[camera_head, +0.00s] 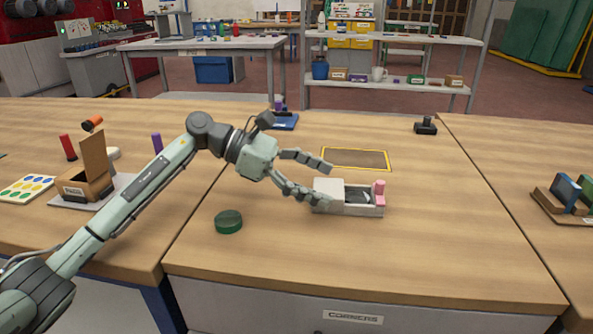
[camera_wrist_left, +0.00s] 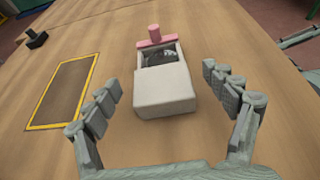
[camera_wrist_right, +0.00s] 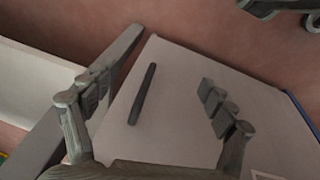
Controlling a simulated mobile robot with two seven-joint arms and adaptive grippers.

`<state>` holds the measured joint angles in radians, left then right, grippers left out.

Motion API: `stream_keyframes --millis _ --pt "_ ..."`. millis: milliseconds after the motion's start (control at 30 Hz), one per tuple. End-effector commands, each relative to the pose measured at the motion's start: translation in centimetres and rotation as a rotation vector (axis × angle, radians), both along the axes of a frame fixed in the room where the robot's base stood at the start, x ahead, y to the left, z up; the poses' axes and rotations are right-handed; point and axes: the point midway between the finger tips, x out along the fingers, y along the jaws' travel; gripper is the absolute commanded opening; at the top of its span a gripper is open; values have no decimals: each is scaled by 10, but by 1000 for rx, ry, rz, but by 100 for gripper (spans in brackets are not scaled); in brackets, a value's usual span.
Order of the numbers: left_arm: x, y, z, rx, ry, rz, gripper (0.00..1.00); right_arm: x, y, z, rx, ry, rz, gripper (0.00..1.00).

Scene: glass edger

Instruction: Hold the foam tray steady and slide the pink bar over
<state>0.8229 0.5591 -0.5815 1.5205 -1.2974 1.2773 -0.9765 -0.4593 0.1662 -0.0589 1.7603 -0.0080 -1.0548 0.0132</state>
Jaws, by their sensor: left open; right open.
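The foam tray (camera_head: 328,188) is a small white box with an open compartment at its right end, on the wooden bench. The pink bar (camera_head: 379,192) stands at the tray's right end, with a knob on top. My left gripper (camera_head: 326,184) is open at the tray's left end. In the left wrist view the tray (camera_wrist_left: 165,92) lies ahead between the spread fingers (camera_wrist_left: 159,80), with the pink bar (camera_wrist_left: 155,40) across its far end. Something dark grey lies in the compartment. My right gripper (camera_wrist_right: 148,88) is open and empty in the right wrist view, away from the tray.
A yellow-bordered rectangle (camera_head: 358,159) lies behind the tray. A green disc (camera_head: 228,222) is left of it, and a small black object (camera_head: 426,126) is farther back. The right wrist view shows a pale panel (camera_wrist_right: 190,110) with a dark bar (camera_wrist_right: 142,94). The bench right of the tray is clear.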

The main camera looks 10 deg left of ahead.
Motion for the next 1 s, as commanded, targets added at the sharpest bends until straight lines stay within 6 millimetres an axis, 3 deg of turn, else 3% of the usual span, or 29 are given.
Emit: stream_keyframes --millis 200,533,900,1000 --pt "1 -19 -8 -2 2 1 84 0 0 0 0 0 0 84" --pt "1 -22 -9 -1 1 2 84 0 0 0 0 0 0 84" --pt "1 -22 -9 -1 1 2 40 0 0 0 0 0 0 84" --pt "1 -22 -9 -1 1 2 32 0 0 0 0 0 0 84"
